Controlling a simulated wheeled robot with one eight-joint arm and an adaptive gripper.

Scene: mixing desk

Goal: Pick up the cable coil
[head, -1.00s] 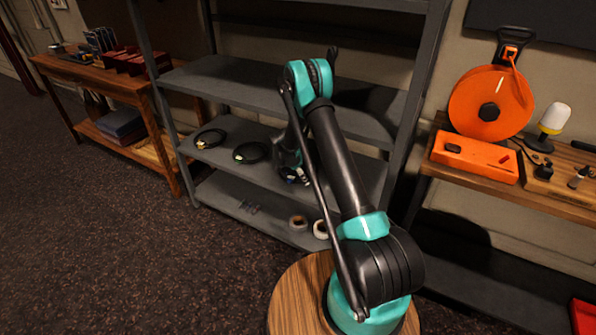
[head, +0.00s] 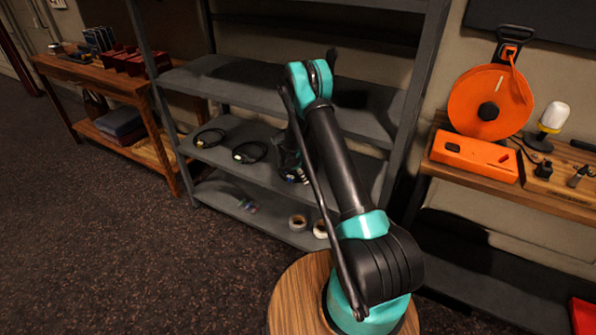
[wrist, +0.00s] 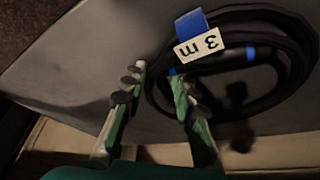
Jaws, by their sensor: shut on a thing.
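The cable coil (wrist: 297,45) is black, with blue tape and a white tag reading "3 m" in the wrist view. It lies at the grey shelf's surface. My gripper (wrist: 157,80) is shut on the coil's left side, with one finger outside the ring and one inside it. In the head view my arm reaches down to the middle shelf, and the gripper there is small and dark. The held coil is mostly hidden behind my arm in that view. I cannot tell whether the coil is lifted off the shelf.
Two other black coils, a left one (head: 209,138) and a middle one (head: 250,152), lie on the same shelf (head: 222,160). Tape rolls (head: 298,222) sit on the shelf below. An upper shelf (head: 235,82) and a right upright (head: 420,100) are close to my arm.

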